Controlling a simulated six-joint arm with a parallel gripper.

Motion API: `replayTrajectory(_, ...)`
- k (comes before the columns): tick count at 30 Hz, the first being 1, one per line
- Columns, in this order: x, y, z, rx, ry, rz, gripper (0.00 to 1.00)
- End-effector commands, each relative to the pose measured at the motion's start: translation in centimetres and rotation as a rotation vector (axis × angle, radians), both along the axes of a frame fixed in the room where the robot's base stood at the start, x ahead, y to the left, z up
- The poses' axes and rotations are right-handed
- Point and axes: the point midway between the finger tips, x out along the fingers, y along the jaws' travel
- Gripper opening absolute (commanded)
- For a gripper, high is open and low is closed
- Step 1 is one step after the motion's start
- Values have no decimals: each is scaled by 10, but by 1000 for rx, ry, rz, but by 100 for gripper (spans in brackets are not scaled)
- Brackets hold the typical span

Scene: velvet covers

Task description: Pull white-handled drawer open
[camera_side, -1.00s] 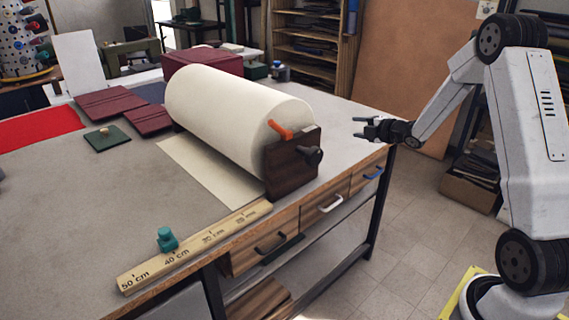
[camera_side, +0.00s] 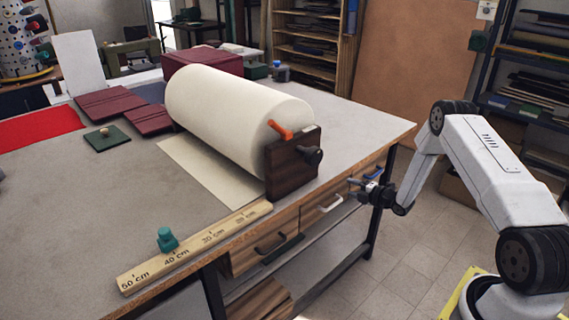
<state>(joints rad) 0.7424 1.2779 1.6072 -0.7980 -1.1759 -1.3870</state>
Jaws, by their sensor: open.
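The white-handled drawer (camera_side: 307,215) is the middle one of three wooden drawers under the table's front edge, and it looks shut. Its white handle (camera_side: 329,204) faces out toward the arm. My gripper (camera_side: 358,188) is open and empty, at about drawer height. It is to the right of the white handle and apart from it in the picture, in front of the blue-handled drawer. The blue handle (camera_side: 373,172) shows just above my gripper. My gripper and wrist hide part of the blue-handled drawer.
A black-handled drawer (camera_side: 262,251) is at the left. On the table (camera_side: 80,212) are a cream roll (camera_side: 235,112) in a dark wooden stand with an orange lever (camera_side: 280,130), and a wooden ruler (camera_side: 195,247) along the front edge. The floor before the drawers is clear.

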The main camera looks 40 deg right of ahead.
Motion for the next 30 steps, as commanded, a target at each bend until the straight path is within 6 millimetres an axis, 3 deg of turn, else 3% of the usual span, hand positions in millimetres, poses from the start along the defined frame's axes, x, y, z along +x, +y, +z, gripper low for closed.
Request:
replayTrajectory(6,-1,1,-57,2,2,1,54)
replayTrajectory(13,0,0,-96,1,1,0,54)
replayTrajectory(18,0,0,-106,0,0,0,54)
replayTrajectory(30,5,0,-107,-1,-1,1,54)
